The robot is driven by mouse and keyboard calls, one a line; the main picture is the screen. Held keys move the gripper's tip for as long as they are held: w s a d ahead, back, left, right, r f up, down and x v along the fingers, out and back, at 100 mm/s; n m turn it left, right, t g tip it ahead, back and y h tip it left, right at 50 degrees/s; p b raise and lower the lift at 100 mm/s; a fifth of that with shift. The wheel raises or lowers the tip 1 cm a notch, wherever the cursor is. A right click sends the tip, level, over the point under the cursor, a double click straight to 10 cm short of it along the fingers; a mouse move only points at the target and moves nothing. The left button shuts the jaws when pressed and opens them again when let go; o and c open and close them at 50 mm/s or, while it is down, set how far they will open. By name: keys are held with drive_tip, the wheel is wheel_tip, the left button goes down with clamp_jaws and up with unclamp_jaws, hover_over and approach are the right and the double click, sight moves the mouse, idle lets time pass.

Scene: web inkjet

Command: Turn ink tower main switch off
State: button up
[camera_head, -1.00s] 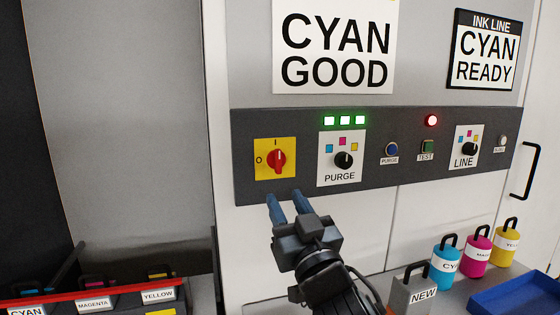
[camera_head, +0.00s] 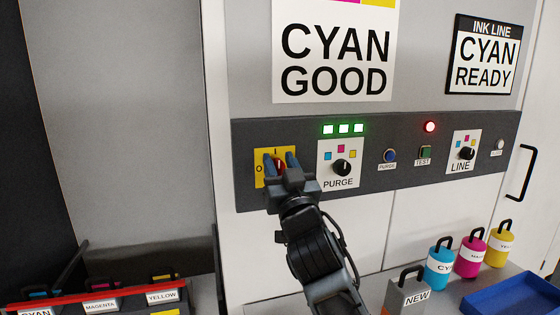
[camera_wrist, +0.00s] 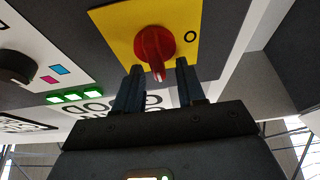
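The main switch is a red rotary knob (camera_wrist: 154,46) on a yellow plate (camera_wrist: 122,27), at the left end of the dark control panel. In the wrist view an "O" mark shows beside the knob. In the head view my gripper (camera_head: 279,159) is in front of the switch, with one blue finger on each side of the red knob (camera_head: 279,168). In the wrist view my gripper (camera_wrist: 157,75) is open, with the knob's handle between or just beyond the fingertips. I cannot tell if a finger touches it. The gripper partly hides the switch in the head view.
Right of the switch are the PURGE selector (camera_head: 341,167), several push buttons and the LINE selector (camera_head: 466,153). Three green lamps (camera_head: 343,129) and a red lamp (camera_head: 429,126) are lit. Ink bottles and a blue tray (camera_head: 515,297) stand below right. A red-edged rack (camera_head: 70,303) is below left.

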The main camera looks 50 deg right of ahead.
clamp_jaws()
drive_tip(key=shift+f, duration=0.1)
idle(0.5)
